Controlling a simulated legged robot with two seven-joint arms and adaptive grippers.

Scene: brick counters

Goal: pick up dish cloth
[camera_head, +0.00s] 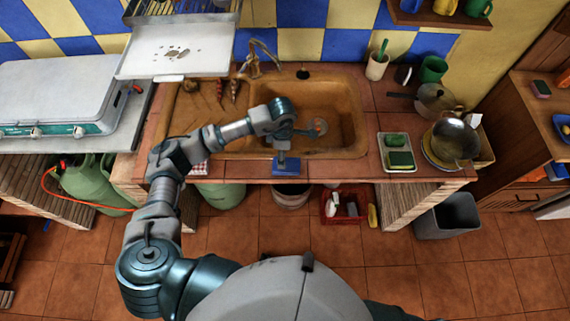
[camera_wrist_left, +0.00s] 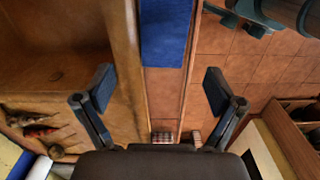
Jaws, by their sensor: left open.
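A blue cloth (camera_head: 290,166) lies at the front edge of the counter, below the sink. In the left wrist view the blue cloth (camera_wrist_left: 166,32) is a flat strip at the top middle, on the tiled ledge between the sink and the floor. My left gripper (camera_head: 284,146) is over the sink's front rim, close to the cloth. In the left wrist view my left gripper (camera_wrist_left: 160,88) is open and empty, one finger on the sink side and one on the floor side. A gap shows between the fingers and the cloth. My right gripper is out of view.
A red-and-white checked cloth (camera_head: 199,169) hangs at the counter edge to the left. The brown sink (camera_head: 342,104) lies behind my gripper. A white tray (camera_head: 398,166) with green sponges and a metal pot (camera_head: 454,140) stand to the right.

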